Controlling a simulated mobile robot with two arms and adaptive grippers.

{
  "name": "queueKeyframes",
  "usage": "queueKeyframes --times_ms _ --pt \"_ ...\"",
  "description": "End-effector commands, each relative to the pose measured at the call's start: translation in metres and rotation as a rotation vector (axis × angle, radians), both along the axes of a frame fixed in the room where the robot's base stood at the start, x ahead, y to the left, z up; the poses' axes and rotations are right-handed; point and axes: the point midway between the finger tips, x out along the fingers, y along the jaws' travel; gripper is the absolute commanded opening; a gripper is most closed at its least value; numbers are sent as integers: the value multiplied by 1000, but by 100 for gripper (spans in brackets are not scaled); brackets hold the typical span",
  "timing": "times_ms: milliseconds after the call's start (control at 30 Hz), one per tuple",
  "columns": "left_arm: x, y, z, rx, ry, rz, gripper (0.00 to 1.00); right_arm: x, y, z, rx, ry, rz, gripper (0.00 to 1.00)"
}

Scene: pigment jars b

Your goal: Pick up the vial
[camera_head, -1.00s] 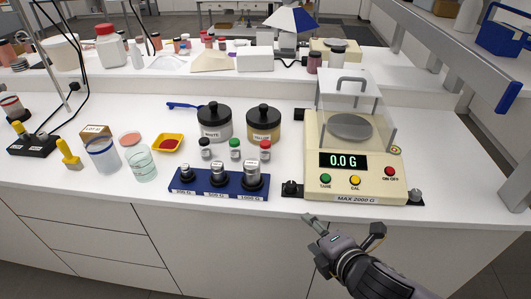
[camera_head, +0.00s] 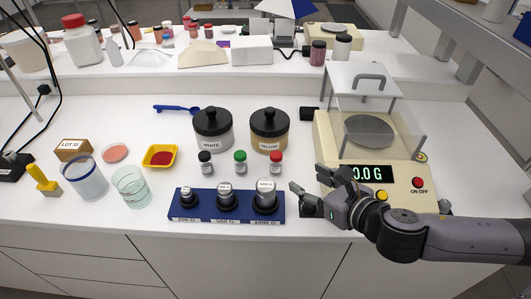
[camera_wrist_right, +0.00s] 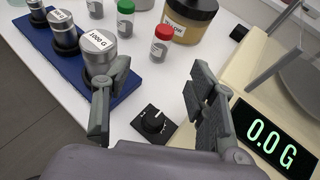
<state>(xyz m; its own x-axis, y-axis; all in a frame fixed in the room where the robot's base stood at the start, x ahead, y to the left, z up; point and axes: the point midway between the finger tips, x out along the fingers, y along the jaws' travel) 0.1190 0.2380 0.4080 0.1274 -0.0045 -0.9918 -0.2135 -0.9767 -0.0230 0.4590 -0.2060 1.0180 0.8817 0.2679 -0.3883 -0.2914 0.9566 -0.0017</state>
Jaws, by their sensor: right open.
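Three small vials stand upright in a row on the white bench: a black-capped vial (camera_head: 205,163), a green-capped vial (camera_head: 240,162) and a red-capped vial (camera_head: 276,163). In the right wrist view, the red-capped vial (camera_wrist_right: 162,43) is beyond the fingertips, between their directions, with the green-capped vial (camera_wrist_right: 125,18) to its left. My right gripper (camera_head: 318,184) is open and empty, to the right of and nearer than the red-capped vial, in front of the scale. Its fingers also show in the right wrist view (camera_wrist_right: 160,75). My left gripper is out of view.
A blue weight stand (camera_head: 226,216) with three metal weights is close to the left finger. The scale (camera_head: 405,180), reading 0.0 G, is partly hidden by my right arm. White-labelled (camera_head: 212,130) and yellow-labelled (camera_head: 269,131) jars stand behind the vials.

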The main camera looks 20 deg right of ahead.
Motion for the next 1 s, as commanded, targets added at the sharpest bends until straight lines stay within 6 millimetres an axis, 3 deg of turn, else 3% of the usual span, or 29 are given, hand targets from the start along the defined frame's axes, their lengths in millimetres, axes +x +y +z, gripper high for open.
queueKeyframes --times_ms 133,300,400,567,800,1000 --pt "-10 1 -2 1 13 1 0 20 7 -8 4 -2 1 53" --pt "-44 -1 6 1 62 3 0 52 16 -20 4 0 -2 53" --pt "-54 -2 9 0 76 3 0 70 22 -29 4 0 -1 53" --pt "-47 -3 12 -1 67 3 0 94 28 -40 3 1 -1 53" --pt "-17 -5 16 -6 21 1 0 107 32 -48 1 1 0 53" --pt "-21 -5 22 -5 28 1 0 128 34 -59 2 2 -2 53"
